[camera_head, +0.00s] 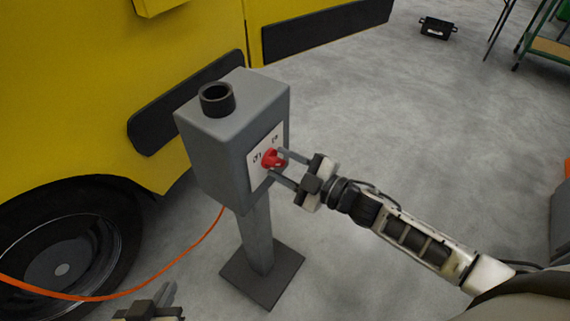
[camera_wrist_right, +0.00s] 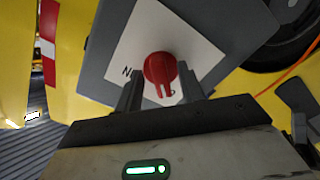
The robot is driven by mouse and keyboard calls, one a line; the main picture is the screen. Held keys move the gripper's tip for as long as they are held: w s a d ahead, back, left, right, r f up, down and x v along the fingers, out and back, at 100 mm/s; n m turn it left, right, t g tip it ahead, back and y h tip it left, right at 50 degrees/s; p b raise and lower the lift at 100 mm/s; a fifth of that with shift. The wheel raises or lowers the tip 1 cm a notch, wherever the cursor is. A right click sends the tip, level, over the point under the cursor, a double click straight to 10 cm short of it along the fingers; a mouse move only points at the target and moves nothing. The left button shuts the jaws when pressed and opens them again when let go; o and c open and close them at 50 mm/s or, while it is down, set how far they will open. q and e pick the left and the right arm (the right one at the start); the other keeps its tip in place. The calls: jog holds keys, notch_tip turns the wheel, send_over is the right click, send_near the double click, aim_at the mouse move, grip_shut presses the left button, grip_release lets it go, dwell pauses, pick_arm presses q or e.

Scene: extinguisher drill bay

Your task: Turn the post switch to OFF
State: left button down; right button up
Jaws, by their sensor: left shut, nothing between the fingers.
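The grey post switch box (camera_head: 225,135) stands on a square post. Its white label plate (camera_head: 258,174) carries a red rotary knob (camera_head: 270,158), which also shows in the right wrist view (camera_wrist_right: 160,68). There the knob's pointer aims down the picture, between two partly hidden markings; I cannot read which is OFF. My right gripper (camera_head: 277,162) is open at the plate, one finger on each side of the knob, with a gap visible in the wrist view (camera_wrist_right: 159,80). My left gripper (camera_head: 152,303) is shut and empty at the bottom edge, away from the post.
A yellow vehicle (camera_head: 80,90) with a black wheel (camera_head: 65,250) stands close behind and left of the post. An orange cable (camera_head: 180,260) runs from the box to the left. A black case (camera_head: 436,28) lies far back.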

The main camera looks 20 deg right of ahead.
jog(key=shift+s+d, duration=0.1)
dwell(0.3)
jog(key=shift+s+d+f, duration=0.1)
jog(key=shift+s+d, duration=0.1)
jog(key=shift+s, duration=0.05)
jog(key=v, duration=1.5)
